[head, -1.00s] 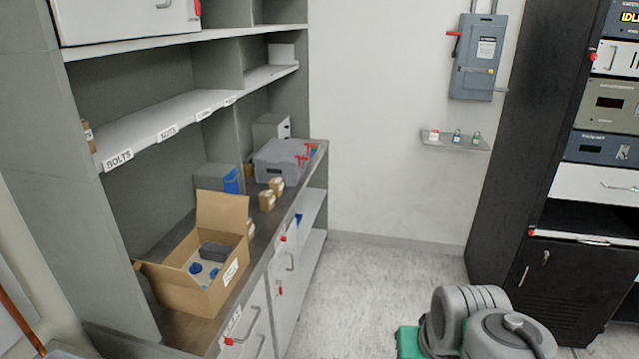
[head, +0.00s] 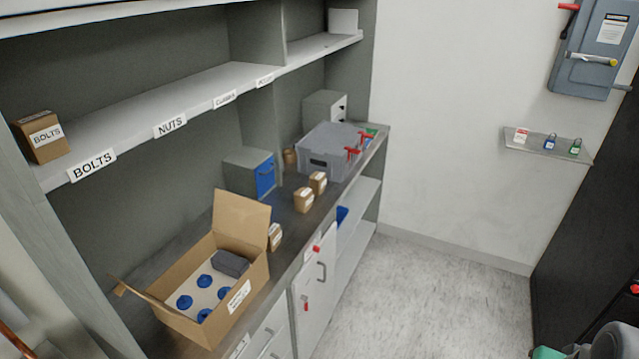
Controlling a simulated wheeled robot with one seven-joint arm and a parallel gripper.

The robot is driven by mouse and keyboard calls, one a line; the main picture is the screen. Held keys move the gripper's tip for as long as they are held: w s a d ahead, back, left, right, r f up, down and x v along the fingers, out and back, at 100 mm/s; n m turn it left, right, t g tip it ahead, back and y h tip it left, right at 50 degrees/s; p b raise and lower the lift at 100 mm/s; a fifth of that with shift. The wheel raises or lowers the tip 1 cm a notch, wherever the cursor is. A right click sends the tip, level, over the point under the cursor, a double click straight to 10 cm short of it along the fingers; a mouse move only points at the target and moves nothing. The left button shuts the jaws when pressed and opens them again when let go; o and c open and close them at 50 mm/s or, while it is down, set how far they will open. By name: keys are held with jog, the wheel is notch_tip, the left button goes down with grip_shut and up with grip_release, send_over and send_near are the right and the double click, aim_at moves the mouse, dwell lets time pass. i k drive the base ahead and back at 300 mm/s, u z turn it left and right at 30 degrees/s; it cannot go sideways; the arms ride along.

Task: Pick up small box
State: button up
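Small brown cardboard boxes with white labels show in the head view. One, marked BOLTS (head: 42,137), sits at the left end of the middle shelf, above the BOLTS shelf label. On the counter, one small box (head: 275,237) stands just right of the large open box, partly hidden by its flap. Two more small boxes, a nearer one (head: 303,200) and a farther one (head: 318,182), stand farther back near the grey bin. I cannot tell which one the task means. My gripper is not in view.
A large open cardboard box (head: 172,322) holds blue-capped items and a dark block. A grey bin (head: 325,164) with red clips stands at the counter's far end. The shelf (head: 205,97) has free room right of the BOLTS box. The floor (head: 430,290) right of the counter is clear.

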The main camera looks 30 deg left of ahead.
aim_at(304, 198)
jog(key=u, duration=0.4)
jog(key=i, duration=0.7)
jog(key=u, duration=0.9)
jog(key=i, duration=0.35)
jog(key=u, duration=0.4)
